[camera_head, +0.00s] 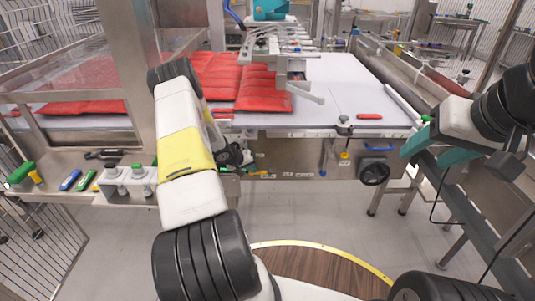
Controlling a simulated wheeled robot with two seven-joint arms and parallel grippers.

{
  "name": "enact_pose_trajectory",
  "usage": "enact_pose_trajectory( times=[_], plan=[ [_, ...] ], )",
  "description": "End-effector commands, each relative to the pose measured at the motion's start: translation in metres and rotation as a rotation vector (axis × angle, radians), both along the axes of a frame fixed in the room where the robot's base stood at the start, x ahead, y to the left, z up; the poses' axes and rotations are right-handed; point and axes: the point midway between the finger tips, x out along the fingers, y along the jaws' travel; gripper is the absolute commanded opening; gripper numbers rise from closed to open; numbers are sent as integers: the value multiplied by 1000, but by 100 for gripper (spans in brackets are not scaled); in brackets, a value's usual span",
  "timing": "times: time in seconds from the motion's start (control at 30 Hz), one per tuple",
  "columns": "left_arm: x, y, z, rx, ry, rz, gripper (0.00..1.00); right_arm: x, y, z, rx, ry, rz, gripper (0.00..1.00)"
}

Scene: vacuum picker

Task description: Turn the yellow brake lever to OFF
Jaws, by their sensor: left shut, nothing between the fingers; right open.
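A small yellow handle (344,155), the clearest candidate for the brake lever, sits on the machine's front panel left of a black handwheel (374,171). Its exact angle and any OFF mark are too small to read. My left arm rises from the bottom centre, and my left gripper (240,158) is shut and empty near the panel's left end, clearly left of that handle. Small green and yellow parts show beside the gripper, partly hidden by it. My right gripper (508,165) is at the right edge, open, apart from the panel; its fingers are hard to make out.
Red bags (265,90) lie on the white conveyor (340,85) above the panel. A blue handle (378,148) is above the handwheel. Another conveyor frame is at right. Floor before the panel is clear.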

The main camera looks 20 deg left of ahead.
Motion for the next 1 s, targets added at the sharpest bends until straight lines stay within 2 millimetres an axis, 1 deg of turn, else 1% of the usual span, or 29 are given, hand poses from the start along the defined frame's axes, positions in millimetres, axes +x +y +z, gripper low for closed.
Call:
enact_pose_trajectory(
  times=[0.2, 0.5, 0.9, 1.0],
  plan=[
    [-2, 3, -9, 1, 3, 0, 0, 0, 0, 0, 0, 0, 0, 55],
    [-4, 6, -15, 3, 9, 3, 0, 0, 0, 0, 0, 0, 0, 55],
    [-6, 8, -17, 5, 13, 6, 0, 0, 0, 0, 0, 0, 0, 55],
    [-9, 9, -14, 4, 13, 6, 0, 0, 0, 0, 0, 0, 0, 55]
  ],
)
